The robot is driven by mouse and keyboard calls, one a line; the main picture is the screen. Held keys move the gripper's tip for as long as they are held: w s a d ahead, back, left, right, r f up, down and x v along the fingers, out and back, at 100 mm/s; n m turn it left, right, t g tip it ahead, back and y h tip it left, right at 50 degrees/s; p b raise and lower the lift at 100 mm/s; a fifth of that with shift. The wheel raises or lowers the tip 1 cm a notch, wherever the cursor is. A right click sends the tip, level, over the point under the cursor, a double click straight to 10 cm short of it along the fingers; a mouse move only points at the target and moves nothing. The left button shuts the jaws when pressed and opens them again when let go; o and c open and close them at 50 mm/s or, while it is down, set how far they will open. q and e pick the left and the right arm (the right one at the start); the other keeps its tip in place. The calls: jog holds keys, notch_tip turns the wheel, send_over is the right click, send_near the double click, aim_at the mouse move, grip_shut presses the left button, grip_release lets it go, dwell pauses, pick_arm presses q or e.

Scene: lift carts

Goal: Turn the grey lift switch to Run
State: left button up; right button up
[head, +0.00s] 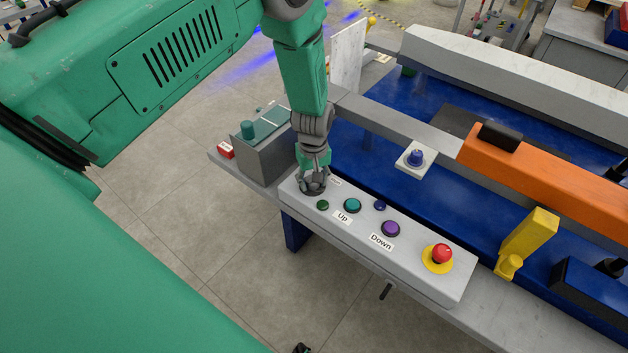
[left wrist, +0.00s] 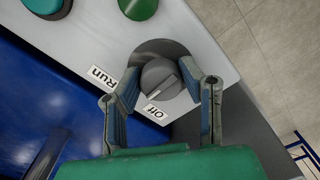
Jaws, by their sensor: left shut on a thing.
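The grey lift switch (left wrist: 158,75) is a round knob at the end of the control panel, seen in the left wrist view. Its white mark lies on the side by the Off label (left wrist: 153,112). The Run label (left wrist: 102,76) is to the left of it. My left gripper (left wrist: 163,84) is shut on the knob, one finger on each side. In the head view my left gripper (head: 312,185) comes down on the panel's left end and hides the switch. My right gripper is not in view.
The grey control panel (head: 416,270) carries a green button (head: 322,205), a teal Up button (head: 352,205), a purple Down button (head: 390,228) and a red stop button (head: 441,253). A grey box (head: 262,157) stands left of the gripper. An orange bar (head: 540,172) lies at right.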

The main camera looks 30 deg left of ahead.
pick_arm(q)
jog(key=shift+w+a+r, duration=0.1)
jog(key=shift+w+a, duration=0.05)
jog(key=shift+w, duration=0.2)
jog(key=o, duration=1.1)
jog(key=shift+o, duration=0.2)
jog(key=shift+a+f, duration=0.1)
jog(key=shift+f, duration=0.1)
jog(key=shift+r, duration=0.25)
notch_tip(320, 180, up, 11)
jog(key=shift+r, duration=0.2)
